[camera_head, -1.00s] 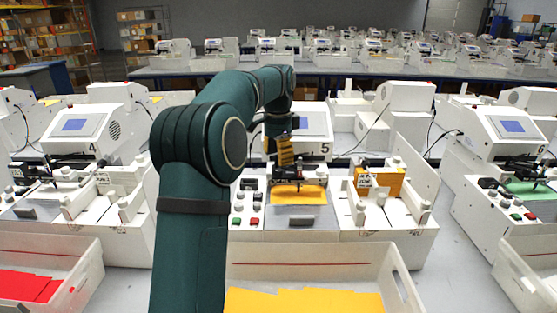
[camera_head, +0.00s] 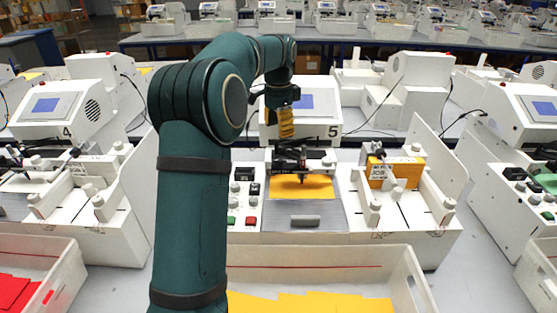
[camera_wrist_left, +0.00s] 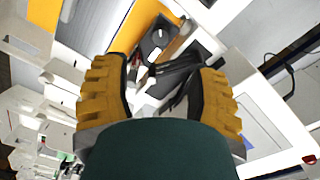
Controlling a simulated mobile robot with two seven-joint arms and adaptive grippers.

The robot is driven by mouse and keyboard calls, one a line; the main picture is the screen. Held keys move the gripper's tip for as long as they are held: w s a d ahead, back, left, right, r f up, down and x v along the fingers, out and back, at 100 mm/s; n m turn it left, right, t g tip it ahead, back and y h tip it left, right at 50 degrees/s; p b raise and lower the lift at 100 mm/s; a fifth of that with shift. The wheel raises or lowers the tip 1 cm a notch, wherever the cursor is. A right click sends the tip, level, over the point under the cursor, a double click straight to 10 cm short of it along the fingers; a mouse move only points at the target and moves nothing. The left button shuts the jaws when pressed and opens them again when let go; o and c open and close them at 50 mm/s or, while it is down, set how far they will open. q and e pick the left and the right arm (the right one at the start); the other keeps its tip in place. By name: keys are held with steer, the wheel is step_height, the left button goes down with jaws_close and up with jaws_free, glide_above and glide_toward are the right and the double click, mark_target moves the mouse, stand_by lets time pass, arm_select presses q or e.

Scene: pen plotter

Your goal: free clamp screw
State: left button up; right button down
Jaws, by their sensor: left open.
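The plotter marked 5 (camera_head: 330,117) stands in front of me, with a dark pen carriage (camera_head: 290,158) over an orange sheet (camera_head: 312,187). The carriage also shows in the left wrist view (camera_wrist_left: 172,73), between and beyond the fingers. My right gripper is not in view.
A white bin (camera_head: 395,262) with orange sheets stands in front. Buttons (camera_head: 242,205) lie left of the sheet. Other plotters stand on both sides.

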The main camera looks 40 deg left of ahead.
mark_target(278, 159)
arm_select(q)
step_height(278, 159, down, 11)
steer(key=shift+r+b, duration=0.1)
steer(key=shift+b, duration=1)
jaws_close()
